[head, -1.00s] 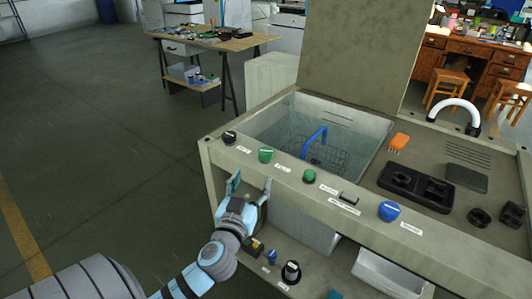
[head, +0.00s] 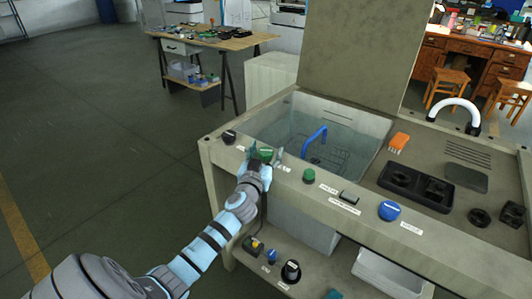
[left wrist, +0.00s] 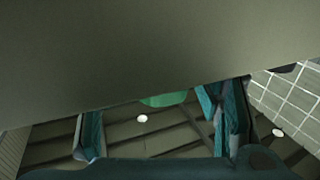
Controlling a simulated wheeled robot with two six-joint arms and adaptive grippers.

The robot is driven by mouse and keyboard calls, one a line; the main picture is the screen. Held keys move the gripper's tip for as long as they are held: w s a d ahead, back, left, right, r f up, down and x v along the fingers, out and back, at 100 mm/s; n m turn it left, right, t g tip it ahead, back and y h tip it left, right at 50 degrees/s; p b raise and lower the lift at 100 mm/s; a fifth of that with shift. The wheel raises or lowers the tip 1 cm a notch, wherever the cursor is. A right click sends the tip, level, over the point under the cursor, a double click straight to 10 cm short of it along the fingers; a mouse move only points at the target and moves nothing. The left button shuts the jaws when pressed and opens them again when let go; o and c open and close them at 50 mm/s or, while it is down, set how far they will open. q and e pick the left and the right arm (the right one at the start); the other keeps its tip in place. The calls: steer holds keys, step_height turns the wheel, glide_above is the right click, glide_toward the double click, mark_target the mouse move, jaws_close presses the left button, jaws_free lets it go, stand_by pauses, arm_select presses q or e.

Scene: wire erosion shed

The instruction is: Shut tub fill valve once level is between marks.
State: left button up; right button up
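The tub (head: 368,118) is set into the grey bench and holds clear water, with a basket with a blue handle (head: 316,138) in it. Faint marks show on the tub's back wall; I cannot read the level against them. A green knob (head: 265,154) sits on the front panel below the tub's left part. My left gripper (head: 265,153) is open, its fingers on either side of this knob; contact cannot be told. In the left wrist view the green knob (left wrist: 163,98) shows between the spread teal fingers (left wrist: 160,115), partly hidden by a dark surface. My right gripper is out of view.
The same panel carries a black knob (head: 229,137), another green knob (head: 309,175) and a blue knob (head: 389,210). A raised lid (head: 355,50) stands behind the tub. A lower shelf holds a black knob (head: 291,271) and a white bin (head: 385,275). Floor at left is clear.

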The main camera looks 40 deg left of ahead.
arm_select(q)
steer(key=c, duration=1.1)
